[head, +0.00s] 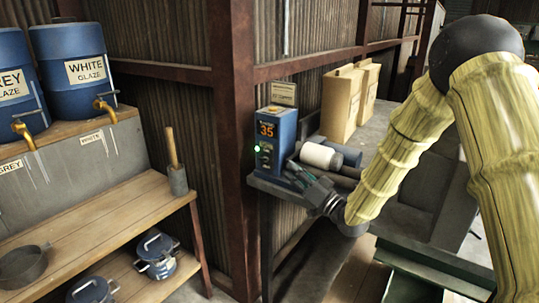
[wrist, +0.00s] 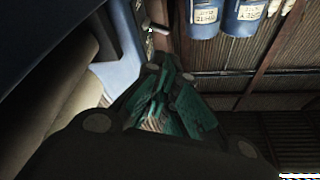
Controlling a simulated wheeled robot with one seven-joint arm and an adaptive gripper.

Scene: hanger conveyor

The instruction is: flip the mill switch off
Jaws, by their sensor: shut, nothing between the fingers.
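The mill's blue control box (head: 280,132) stands on a grey shelf against the corrugated wall, with an orange display reading 35 and a lit green lamp (head: 257,149) on its front. Dark controls sit beside the lamp; which way the switch is set is too small to tell. My gripper (head: 296,172) is shut and empty, close to the lower right of the box in the head view. In the wrist view the dark green fingers (wrist: 160,95) are together beside the blue box (wrist: 121,45), and a small pale lever-like part (wrist: 159,30) sticks out from its front. Contact cannot be told.
A white roller (head: 320,155) lies right of the box, with cardboard boxes (head: 342,104) behind. A rusty post (head: 232,130) stands left of the box. Blue glaze barrels (head: 73,68) and a wooden bench (head: 95,217) are at the left.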

